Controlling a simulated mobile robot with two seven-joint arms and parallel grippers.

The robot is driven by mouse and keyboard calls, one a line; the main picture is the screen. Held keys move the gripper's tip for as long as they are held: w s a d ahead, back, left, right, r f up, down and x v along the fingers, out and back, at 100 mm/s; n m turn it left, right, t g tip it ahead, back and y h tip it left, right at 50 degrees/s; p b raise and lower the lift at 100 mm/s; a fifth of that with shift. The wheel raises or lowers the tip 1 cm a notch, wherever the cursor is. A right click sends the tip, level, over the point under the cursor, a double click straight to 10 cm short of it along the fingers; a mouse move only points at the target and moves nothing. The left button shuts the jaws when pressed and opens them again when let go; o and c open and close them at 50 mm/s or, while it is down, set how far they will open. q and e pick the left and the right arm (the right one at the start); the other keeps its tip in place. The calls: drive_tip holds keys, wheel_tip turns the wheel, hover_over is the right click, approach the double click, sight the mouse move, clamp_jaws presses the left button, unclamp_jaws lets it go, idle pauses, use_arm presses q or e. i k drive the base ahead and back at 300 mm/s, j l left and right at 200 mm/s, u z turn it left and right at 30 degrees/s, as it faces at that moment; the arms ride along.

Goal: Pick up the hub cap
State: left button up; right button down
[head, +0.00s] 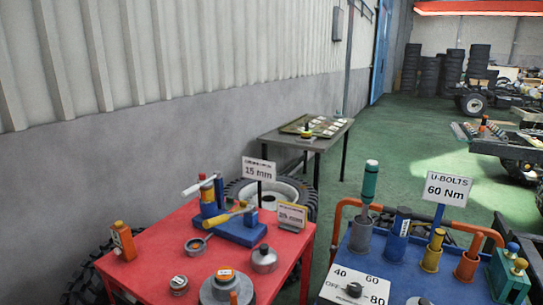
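No part is clearly marked as the hub cap, so I cannot tell which one it is. On the red table in the head view, a grey domed round part with a small top (264,260) sits at the right. A small dark round part with a label (179,286) lies near the front. A larger grey round part with an orange top (226,283) stands beside it. Neither of my grippers shows in this view.
A blue table (385,276) with upright tools stands at right. Tyres (300,190) stand behind. Green floor (395,150) is open beyond.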

sight(264, 260)
drive_tip(key=i+l+u, duration=0.15)
drive_tip(key=u, duration=0.3)
drive_tip(key=i+l+u, duration=0.1)
drive_tip(key=u, duration=0.35)
drive_tip(key=l+u, duration=0.25)
drive_tip(key=u, duration=0.15)
drive_tip(key=i+l, duration=0.05)
